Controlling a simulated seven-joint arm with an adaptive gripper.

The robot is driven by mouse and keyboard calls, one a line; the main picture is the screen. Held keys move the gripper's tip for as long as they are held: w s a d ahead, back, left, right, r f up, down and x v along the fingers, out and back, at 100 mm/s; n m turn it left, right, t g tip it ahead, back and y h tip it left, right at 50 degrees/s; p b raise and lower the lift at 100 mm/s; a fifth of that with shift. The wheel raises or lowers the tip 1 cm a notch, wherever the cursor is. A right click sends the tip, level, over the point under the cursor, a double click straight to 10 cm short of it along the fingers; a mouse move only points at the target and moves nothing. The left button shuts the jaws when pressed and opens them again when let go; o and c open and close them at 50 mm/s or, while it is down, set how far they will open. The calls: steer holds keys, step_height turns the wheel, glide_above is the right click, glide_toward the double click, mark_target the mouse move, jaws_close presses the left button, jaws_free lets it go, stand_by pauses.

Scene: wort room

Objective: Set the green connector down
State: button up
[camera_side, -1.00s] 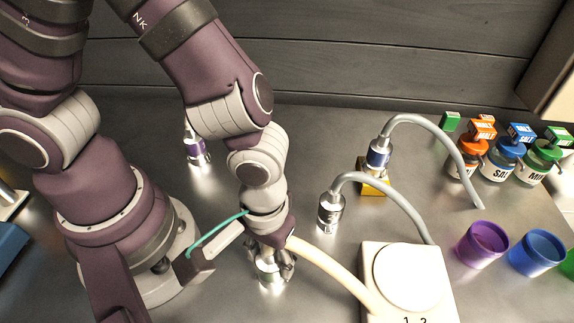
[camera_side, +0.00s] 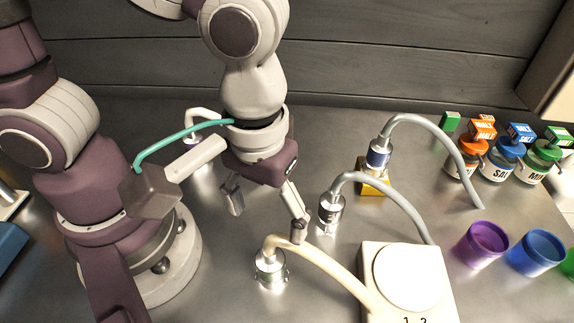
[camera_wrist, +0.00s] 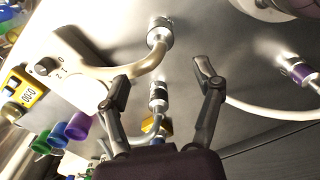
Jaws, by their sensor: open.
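The green connector (camera_side: 271,270) is a silver metal fitting with a faint greenish ring near its foot and a cream hose from its top. It stands upright on the steel table in the side view. It also shows at the top of the wrist view (camera_wrist: 160,30), where its ring colour cannot be told. My gripper (camera_side: 266,215) is open and empty, above and behind the connector, with its fingers spread and clear of it. The open fingers also show in the wrist view (camera_wrist: 161,80).
A second silver connector (camera_side: 331,212) stands close right of my gripper. A blue-ringed connector (camera_side: 378,155) sits on a yellow block (camera_side: 373,188). A purple-ringed connector (camera_wrist: 301,72) stands behind. The cream box (camera_side: 408,280), cups (camera_side: 482,245) and jars (camera_side: 499,165) are at right.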

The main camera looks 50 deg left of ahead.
step_height(320, 180, up, 2)
steer(key=shift+r, duration=0.1)
steer(key=w+a+r+m+t, duration=0.1)
steer(key=a+r+m+t, duration=0.1)
steer(key=a, duration=0.5)
steer(key=w+a+r+m+t, duration=0.2)
steer(key=a+r+t, duration=0.1)
steer(key=a, duration=0.4)
steer(key=shift+w+a+m+t, duration=0.2)
steer(key=shift+a+m+t, duration=0.1)
